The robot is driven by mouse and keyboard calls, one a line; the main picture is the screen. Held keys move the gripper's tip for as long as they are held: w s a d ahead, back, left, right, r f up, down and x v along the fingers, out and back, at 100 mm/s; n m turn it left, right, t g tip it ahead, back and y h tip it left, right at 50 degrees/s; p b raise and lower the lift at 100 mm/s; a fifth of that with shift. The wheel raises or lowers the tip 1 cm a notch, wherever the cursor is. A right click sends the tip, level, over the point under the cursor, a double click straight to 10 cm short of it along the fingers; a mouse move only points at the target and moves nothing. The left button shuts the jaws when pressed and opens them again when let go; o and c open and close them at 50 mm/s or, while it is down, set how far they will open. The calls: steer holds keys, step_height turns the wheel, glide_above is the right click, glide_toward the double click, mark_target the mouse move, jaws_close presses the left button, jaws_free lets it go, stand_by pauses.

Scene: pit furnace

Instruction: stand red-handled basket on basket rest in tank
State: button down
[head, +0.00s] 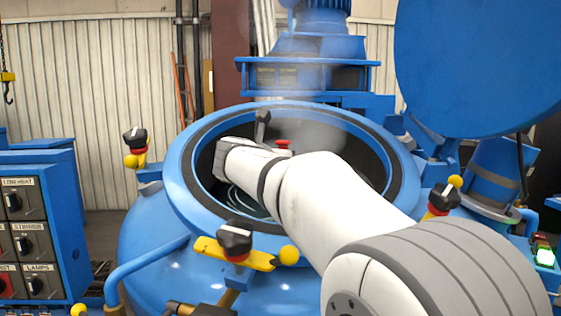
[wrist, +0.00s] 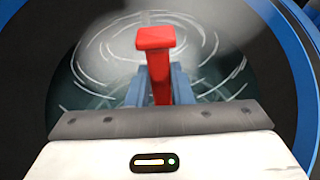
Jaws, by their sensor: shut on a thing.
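In the wrist view my gripper (wrist: 160,95) has its two blue fingers closed on the upright red handle (wrist: 156,42) of the basket. The red top of the handle also shows in the head view (head: 283,142), just beyond my wrist. The basket body below is hidden. The tank (head: 180,155) is a round blue vessel with its mouth open, and my arm reaches over the near rim into the opening. Swirling liquid (wrist: 205,45) with pale rings shows inside. I cannot make out the basket rest.
The big blue lid (head: 480,55) stands raised at the right. Black-knobbed clamps (head: 235,242) with yellow parts sit around the rim. A blue control cabinet (head: 75,225) is at the left. Haze (head: 310,125) hangs over the opening.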

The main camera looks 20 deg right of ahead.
steer(key=shift+f+b, duration=0.3)
steer(key=shift+b, duration=0.05)
stand_by(0.4)
stand_by(0.3)
steer(key=c, duration=1.5)
jaws_free()
steer(key=shift+s, duration=0.1)
steer(key=o, duration=0.3)
steer(key=shift+o, duration=0.2)
steer(key=shift+f, duration=0.2)
steer(key=o, duration=0.6)
steer(key=shift+c, duration=0.2)
steer(key=shift+r, duration=0.1)
steer(key=p+v, duration=0.1)
steer(key=v, duration=1)
